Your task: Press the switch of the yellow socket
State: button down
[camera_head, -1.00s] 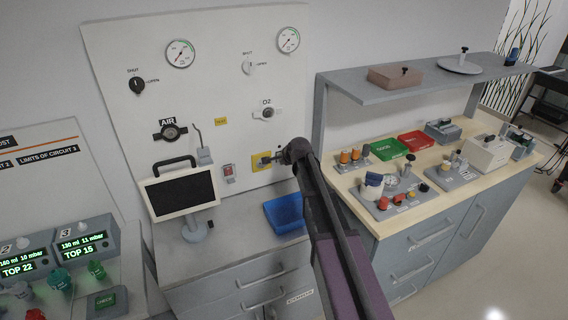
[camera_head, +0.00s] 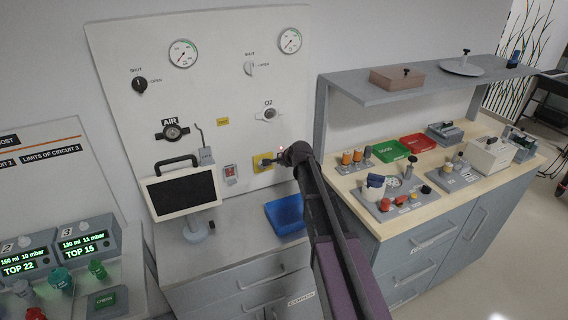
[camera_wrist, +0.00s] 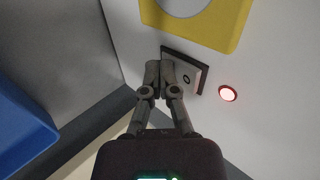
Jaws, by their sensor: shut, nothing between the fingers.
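The yellow socket (camera_head: 258,163) is on the white wall panel, partly behind my gripper (camera_head: 274,160). In the wrist view its yellow plate (camera_wrist: 216,30) is at the top. Beside it is a switch (camera_wrist: 189,76) with a dark frame, a pale face and a small ring mark. My gripper (camera_wrist: 167,72) is shut and empty, with its fingertips over the left part of the switch. They look to be at its face, but I cannot tell how hard they touch. A round lamp (camera_wrist: 228,93) near the switch glows red. It shows as a small light in the head view (camera_head: 281,148).
A blue bin (camera_head: 285,214) stands on the counter below the socket. A monitor (camera_head: 182,191) and a small red-switched box (camera_head: 231,175) are to the left. A wooden-topped bench (camera_head: 430,206) with several devices is at the right, under a grey shelf (camera_head: 350,86).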

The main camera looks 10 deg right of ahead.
jog(key=shift+r, duration=0.15)
jog(key=shift+d+r+p, duration=0.15)
jog(key=shift+r+p, duration=0.5)
jog(key=shift+p, duration=0.2)
jog(key=s+f+p+v, duration=0.1)
jog(key=p+v, duration=0.6)
jog(key=v, duration=0.6)
jog(key=shift+d+p, duration=0.2)
jog(key=shift+p, duration=0.15)
jog(key=shift+s+f, duration=0.1)
dwell(0.3)
